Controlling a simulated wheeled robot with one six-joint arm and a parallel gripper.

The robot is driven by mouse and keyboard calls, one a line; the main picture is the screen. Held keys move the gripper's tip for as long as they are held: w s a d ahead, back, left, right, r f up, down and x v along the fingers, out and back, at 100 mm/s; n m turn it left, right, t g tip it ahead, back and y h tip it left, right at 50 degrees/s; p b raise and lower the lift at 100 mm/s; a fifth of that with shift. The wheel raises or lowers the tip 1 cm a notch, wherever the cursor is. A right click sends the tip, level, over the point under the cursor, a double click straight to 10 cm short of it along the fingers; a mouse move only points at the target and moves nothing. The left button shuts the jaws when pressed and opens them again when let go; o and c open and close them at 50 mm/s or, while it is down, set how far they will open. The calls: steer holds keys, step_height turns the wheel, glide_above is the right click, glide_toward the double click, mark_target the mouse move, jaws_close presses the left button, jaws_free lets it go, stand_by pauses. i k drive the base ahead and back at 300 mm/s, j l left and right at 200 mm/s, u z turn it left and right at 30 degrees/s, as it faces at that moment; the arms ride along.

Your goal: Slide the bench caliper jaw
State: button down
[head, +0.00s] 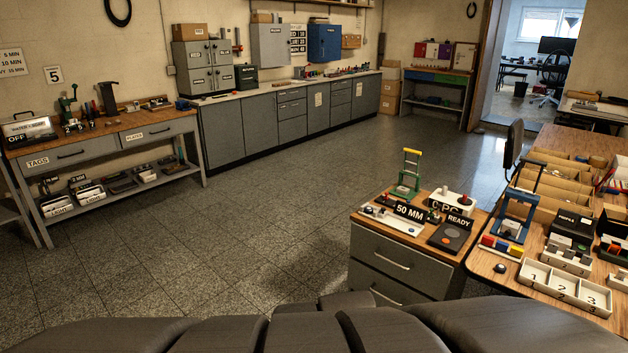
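A wood-topped grey drawer cabinet (405,262) stands right of centre. On its top, at the front left, lies a long white device (392,221) like a rail with small dark and red parts. A black sign reading "50 MM" (410,212) stands just behind it. This may be the bench caliper; its jaw is too small to make out. My gripper is not in view; only dark rounded parts of my own body show along the bottom edge.
The same top holds a green frame with a yellow bar (411,172), a white box with a red knob (461,199) and a dark "READY" plate (450,236). A crowded wooden bench (488,270) adjoins at right. The tiled floor (250,225) to the left is clear.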

mark_target(379, 213)
steer(key=i+u, duration=0.1)
steer(key=i, duration=0.4)
steer(key=i+l+u, duration=0.1)
steer(key=i, duration=0.4)
